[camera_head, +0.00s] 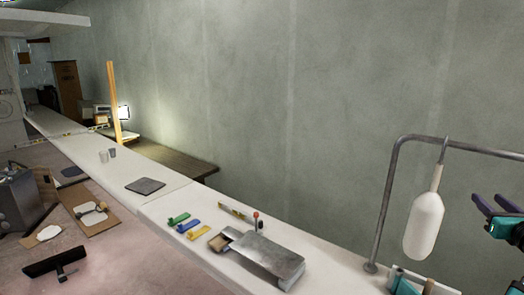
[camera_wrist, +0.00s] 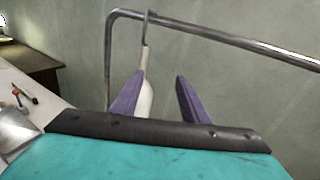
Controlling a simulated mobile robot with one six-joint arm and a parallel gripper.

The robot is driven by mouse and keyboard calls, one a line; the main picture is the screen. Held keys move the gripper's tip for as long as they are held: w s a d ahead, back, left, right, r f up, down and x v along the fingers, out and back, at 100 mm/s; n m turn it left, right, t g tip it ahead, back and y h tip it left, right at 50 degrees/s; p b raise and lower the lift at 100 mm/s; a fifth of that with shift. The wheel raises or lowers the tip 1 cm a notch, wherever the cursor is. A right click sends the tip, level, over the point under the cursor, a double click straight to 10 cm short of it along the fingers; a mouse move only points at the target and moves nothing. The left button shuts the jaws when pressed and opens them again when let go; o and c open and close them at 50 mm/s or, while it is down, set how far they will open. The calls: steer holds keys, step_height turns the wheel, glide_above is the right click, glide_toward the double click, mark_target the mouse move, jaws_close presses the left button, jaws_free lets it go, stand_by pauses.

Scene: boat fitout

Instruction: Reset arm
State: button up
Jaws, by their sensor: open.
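My gripper (camera_head: 497,207) shows at the right edge of the head view, with purple fingers and a teal body. In the wrist view its two purple fingers (camera_wrist: 155,100) stand apart with nothing held between them. A white bottle-shaped fender (camera_head: 424,227) hangs from a hook on a grey metal rail (camera_head: 392,180), to the left of my gripper in the head view. In the wrist view the fender (camera_wrist: 146,98) shows partly hidden behind the left finger, and the rail (camera_wrist: 215,33) runs above. I cannot tell how far the fingers are from the fender.
The grey wall stands behind.

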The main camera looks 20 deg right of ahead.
steer(key=w+a+f+n+g+y, duration=0.3)
steer(key=w+a+f+n+y, duration=0.5)
steer(key=w+a+f+n, duration=0.95)
steer(key=w+a+f+n+g+y, duration=0.15)
steer(key=a+f+n, duration=0.25)
steer(key=a+f, duration=0.5)
steer(key=w+a+f+n+g+y, duration=0.1)
steer(key=w+a+f+n+g, duration=0.25)
steer(key=a+f, duration=0.55)
steer(key=w+a+f+n+g+y, duration=0.15)
steer(key=a+f+n, duration=0.25)
steer(key=a+f, duration=0.5)
steer(key=s+a+f+n+g+h, duration=0.1)
steer(key=s+a+f+n+g, duration=0.1)
steer(key=s+a+f+n, duration=0.3)
steer(key=s+a+f+n+g+h, duration=0.1)
steer(key=a+f+n+g, duration=0.15)
steer(key=a, duration=0.35)
steer(key=s+a+f+n+g+h, duration=0.1)
steer(key=s+a+f+n, duration=0.2)
steer(key=a+n, duration=0.25)
steer(key=s+f+g+b, duration=0.6)
steer(key=s+f+b, duration=0.4)
steer(key=s+f, duration=1.5)
step_height(320, 180, down, 3)
steer(key=shift+s+r+m, duration=0.2)
steer(key=shift+s+m, duration=0.1)
steer(key=shift+s, duration=0.05)
